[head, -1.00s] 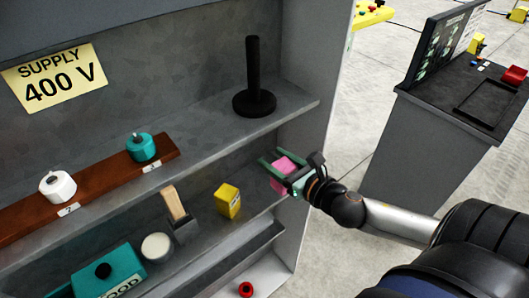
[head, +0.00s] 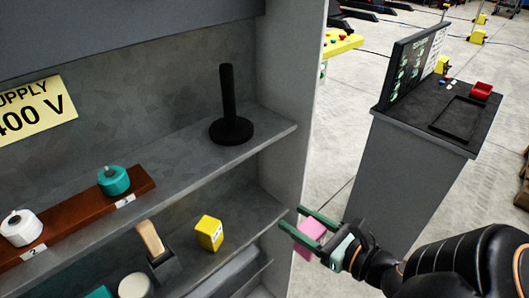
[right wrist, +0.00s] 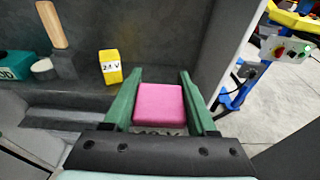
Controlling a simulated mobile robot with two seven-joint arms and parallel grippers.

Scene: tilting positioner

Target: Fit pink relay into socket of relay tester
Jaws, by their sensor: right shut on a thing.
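The pink relay (head: 311,236) is a small block between the green fingers of my right gripper (head: 292,218), which is shut on it. In the right wrist view the relay (right wrist: 159,103) sits between the two fingers, with a partly hidden label on its near side. The gripper is at the right end of the cabinet's lower shelf, by the side wall. My left gripper is not in view. I cannot make out a relay tester or its socket for certain.
A yellow block (head: 209,233) marked 24 V in the wrist view stands on the lower shelf (head: 255,212). A black post (head: 229,105) stands on the shelf above. At the right is a console (head: 408,165) with a screen, a black tray (head: 460,118) and a red part (head: 481,91).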

